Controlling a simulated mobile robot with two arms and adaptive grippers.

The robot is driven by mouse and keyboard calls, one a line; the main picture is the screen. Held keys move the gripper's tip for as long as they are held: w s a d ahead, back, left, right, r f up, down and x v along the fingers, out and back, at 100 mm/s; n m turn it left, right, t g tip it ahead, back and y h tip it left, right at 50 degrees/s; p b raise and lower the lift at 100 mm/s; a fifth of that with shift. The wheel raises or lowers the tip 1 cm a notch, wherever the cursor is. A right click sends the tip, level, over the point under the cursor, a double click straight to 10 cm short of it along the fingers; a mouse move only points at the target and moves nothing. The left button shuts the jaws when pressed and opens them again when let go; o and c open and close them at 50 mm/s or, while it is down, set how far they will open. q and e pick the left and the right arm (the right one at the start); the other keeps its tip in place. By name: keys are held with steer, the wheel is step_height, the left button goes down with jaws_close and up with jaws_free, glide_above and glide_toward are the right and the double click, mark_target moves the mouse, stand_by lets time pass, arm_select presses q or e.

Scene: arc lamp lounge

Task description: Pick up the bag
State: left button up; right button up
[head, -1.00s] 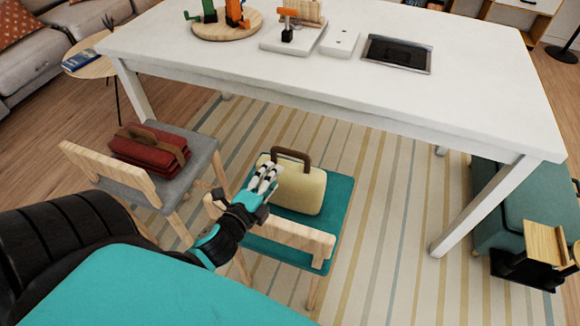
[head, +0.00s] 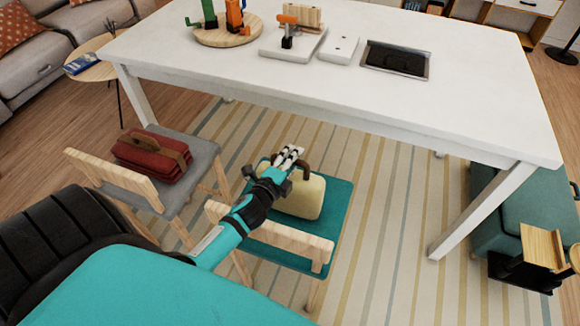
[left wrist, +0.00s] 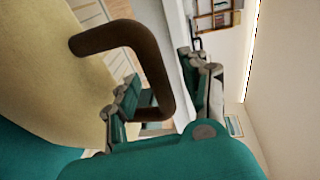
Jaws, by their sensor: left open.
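The cream bag (head: 305,198) with a brown handle (head: 305,169) stands on the teal seat of a wooden chair in the head view. My left gripper (head: 288,156) is at the handle, above the bag, and hides part of both. In the left wrist view the cream bag (left wrist: 50,75) fills the left side. Its brown handle (left wrist: 150,60) loops out towards the open fingers of my left gripper (left wrist: 160,95). I cannot tell whether the fingers touch the handle. A second bag, red with a brown strap (head: 152,155), lies on the grey-seated chair to the left.
The teal-seated chair (head: 270,240) has a low wooden backrest between me and the bag. A white table (head: 300,75) stands just beyond, its edge close behind the bag. A teal bench (head: 530,205) is at the right. Striped rug (head: 385,210) lies clear between.

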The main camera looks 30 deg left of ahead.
arm_select(q)
jaws_close()
stand_by(0.8)
